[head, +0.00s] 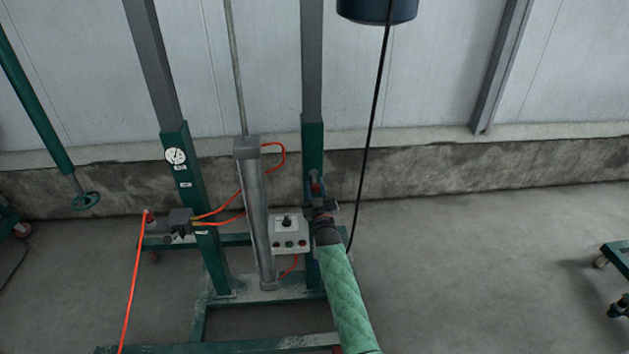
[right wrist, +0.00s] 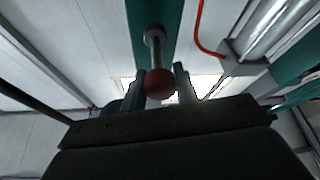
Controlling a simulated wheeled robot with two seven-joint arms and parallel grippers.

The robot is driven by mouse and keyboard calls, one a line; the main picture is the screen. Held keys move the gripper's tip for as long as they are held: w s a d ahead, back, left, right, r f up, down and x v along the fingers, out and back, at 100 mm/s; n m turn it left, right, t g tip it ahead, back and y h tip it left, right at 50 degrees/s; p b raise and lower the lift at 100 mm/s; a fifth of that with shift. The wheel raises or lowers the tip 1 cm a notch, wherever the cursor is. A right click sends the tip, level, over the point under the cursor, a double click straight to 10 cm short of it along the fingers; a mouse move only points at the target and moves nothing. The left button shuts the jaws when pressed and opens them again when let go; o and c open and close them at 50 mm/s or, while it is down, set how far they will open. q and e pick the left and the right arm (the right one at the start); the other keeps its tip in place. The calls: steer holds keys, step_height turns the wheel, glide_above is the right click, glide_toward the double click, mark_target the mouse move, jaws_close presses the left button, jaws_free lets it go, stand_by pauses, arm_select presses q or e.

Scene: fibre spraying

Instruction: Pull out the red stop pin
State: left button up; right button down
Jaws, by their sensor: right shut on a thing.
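The red stop pin has a dark red ball knob (right wrist: 160,84) on a grey metal shank (right wrist: 154,45). The shank runs into the green post (right wrist: 165,12) in the right wrist view. In the head view a bit of red of the stop pin (head: 316,188) shows on the right green post (head: 313,150). My right gripper (right wrist: 163,82) is shut on the knob, one finger on each side of it. In the head view my right gripper (head: 320,205) is at the post, at the end of my green-sleeved arm. My left gripper is not in view.
A control box (head: 289,233) with buttons sits just left of my right gripper. A grey cylinder (head: 256,212) stands between the two posts, with orange hoses (head: 222,212). A black cable (head: 372,110) hangs close to the right.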

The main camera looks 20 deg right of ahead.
mark_target(316, 192)
steer(key=shift+s+a, duration=0.1)
steer(key=shift+s, duration=0.05)
steer(key=shift+f, duration=0.2)
steer(key=c, duration=1.4)
jaws_free()
steer(key=o, duration=0.3)
steer(key=shift+o, duration=0.2)
steer(key=shift+s+r, duration=0.1)
steer(key=shift+r, duration=0.05)
steer(key=shift+s+f, duration=0.3)
steer(key=b+v, duration=0.2)
steer(key=v, duration=0.3)
steer(key=shift+s+b, duration=0.25)
steer(key=shift+b, duration=0.1)
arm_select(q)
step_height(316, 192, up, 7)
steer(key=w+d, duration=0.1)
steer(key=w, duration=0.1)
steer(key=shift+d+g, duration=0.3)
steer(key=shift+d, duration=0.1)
arm_select(e)
steer(key=shift+v, duration=0.8)
